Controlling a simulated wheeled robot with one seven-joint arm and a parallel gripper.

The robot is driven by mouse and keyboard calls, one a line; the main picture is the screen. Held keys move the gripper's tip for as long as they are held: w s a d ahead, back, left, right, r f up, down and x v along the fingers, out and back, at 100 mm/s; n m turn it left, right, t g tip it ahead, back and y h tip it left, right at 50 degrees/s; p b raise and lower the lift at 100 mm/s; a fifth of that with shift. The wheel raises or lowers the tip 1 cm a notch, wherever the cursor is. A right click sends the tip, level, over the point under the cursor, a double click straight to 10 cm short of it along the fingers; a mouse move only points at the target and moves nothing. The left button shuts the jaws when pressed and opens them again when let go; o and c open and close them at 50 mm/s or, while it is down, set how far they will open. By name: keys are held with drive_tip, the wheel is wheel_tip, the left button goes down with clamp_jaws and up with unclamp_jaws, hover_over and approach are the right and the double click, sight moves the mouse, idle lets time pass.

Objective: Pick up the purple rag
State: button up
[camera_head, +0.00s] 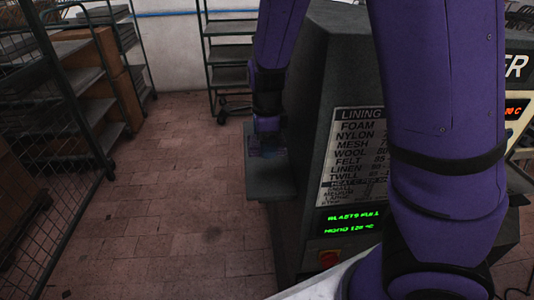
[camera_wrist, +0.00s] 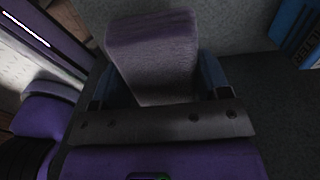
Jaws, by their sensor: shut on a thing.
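The purple rag (camera_wrist: 152,55) looks like a folded, greyish-purple block in the wrist view. It sits between the two blue-grey fingers of my gripper (camera_wrist: 157,82), which touch it on both sides. In the head view my gripper (camera_head: 268,138) points down over the small grey side shelf (camera_head: 262,184) of the machine. Only a small dim bluish-purple patch shows at the fingertips there. I cannot tell whether the rag still touches the shelf.
The dark press machine (camera_head: 318,120) with a printed fabric list and green display stands right beside my gripper. A wire rack (camera_head: 90,75) with brown boxes is at the left. Another shelf rack (camera_head: 228,55) stands behind. The tiled floor (camera_head: 185,190) between is clear.

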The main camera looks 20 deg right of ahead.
drive_tip(key=w+a, duration=0.3)
drive_tip(key=a, duration=0.6)
drive_tip(key=w+a, duration=0.3)
drive_tip(key=a, duration=0.6)
drive_tip(key=shift+a, duration=0.35)
drive_tip(key=shift+o, duration=0.4)
